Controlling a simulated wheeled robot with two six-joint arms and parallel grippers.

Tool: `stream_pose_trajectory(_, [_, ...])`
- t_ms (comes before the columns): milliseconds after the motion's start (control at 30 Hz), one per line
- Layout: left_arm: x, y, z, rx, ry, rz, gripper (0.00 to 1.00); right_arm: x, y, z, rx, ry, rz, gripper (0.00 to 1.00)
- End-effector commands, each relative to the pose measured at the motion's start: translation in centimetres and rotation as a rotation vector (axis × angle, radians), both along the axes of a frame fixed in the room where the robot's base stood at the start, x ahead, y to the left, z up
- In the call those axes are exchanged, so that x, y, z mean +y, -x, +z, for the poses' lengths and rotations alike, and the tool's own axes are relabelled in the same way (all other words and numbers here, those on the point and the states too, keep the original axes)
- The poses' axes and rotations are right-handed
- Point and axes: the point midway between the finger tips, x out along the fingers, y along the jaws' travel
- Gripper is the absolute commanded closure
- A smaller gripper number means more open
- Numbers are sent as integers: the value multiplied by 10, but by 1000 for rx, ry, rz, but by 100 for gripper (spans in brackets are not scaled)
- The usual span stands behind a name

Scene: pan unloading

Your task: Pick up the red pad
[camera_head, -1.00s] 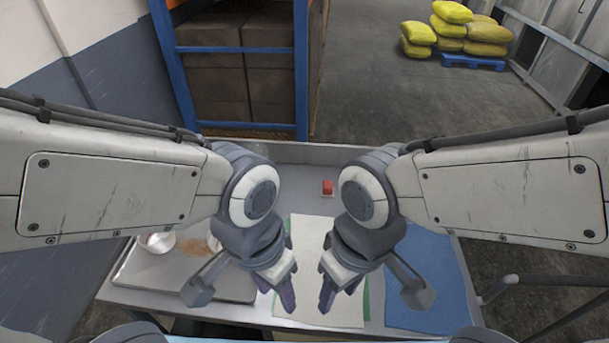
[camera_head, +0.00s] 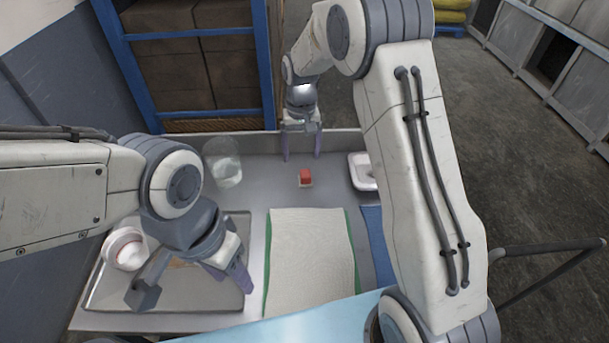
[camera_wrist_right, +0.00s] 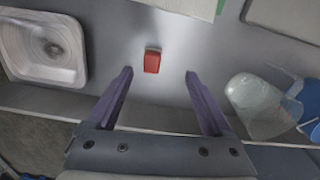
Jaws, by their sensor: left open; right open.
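The red pad (camera_head: 305,176) is a small red block on a pale base, lying on the grey table behind the cream mat. It also shows in the right wrist view (camera_wrist_right: 152,62), ahead of the fingertips and between their lines. My right gripper (camera_head: 301,156) is open and empty at the table's far side, just beyond the pad and apart from it. Its two purple fingers (camera_wrist_right: 157,75) show in the right wrist view. My left gripper (camera_head: 238,284) is over the metal tray's right side, well away from the pad, with its fingers apart and nothing seen between them.
A clear container (camera_head: 224,168) stands left of the pad. A white dish (camera_head: 361,172) stands to its right. The cream and green mat (camera_head: 310,255) lies in front, beside a metal tray (camera_head: 110,290) with a white cup (camera_head: 126,248). The table has a raised far edge.

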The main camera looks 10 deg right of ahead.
Motion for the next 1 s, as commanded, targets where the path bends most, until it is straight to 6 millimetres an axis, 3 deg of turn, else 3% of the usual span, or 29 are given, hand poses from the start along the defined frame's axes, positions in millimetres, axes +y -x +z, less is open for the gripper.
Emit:
stream_pose_trajectory(167, [0, 0, 4, 0, 0, 0, 50, -13, -11, -22, 7, 4, -35, 15])
stream_pose_trajectory(400, [0, 0, 13, 0, 0, 1, 50, -13, -11, -57, 4, 4, -34, 15])
stream_pose_trajectory(567, [0, 0, 17, 0, 0, 1, 50, -13, -12, -67, 3, 4, -33, 15])
stream_pose_trajectory(767, [0, 0, 36, 0, 0, 2, 50, -15, -13, -91, 6, 3, -33, 15])
stream_pose_trajectory(1000, [0, 0, 41, 0, 0, 2, 50, -15, -14, -115, 2, 3, -33, 15])
